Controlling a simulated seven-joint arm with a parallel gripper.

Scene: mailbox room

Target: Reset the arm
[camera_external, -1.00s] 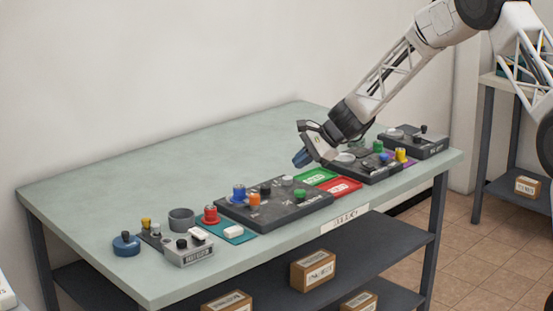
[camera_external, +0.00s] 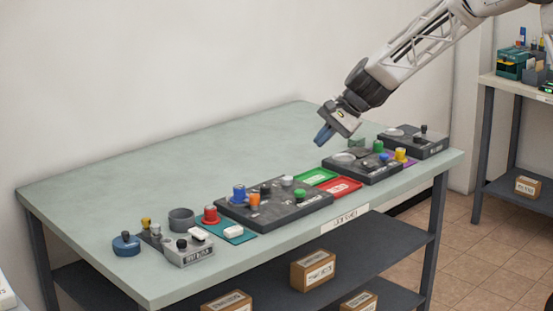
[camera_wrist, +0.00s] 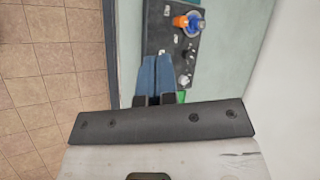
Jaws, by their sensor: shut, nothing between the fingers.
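My gripper (camera_external: 324,135) is shut and empty. It hangs in the air above the table (camera_external: 150,205), over the right half, with its blue fingertips tilted down to the left. In the wrist view the blue fingers (camera_wrist: 158,75) lie side by side, touching. Beyond them shows a dark panel (camera_wrist: 168,35) with an orange knob and a blue knob. A small green patch shows beside the fingers; most of what lies under the gripper is hidden in that view.
A dark panel with knobs (camera_external: 265,214) sits mid-table, beside green (camera_external: 314,177) and red (camera_external: 338,187) trays. More panels (camera_external: 358,174) stand at the right. A grey box (camera_external: 190,252) and a blue round piece (camera_external: 126,245) are at the near left. The table's back left is clear.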

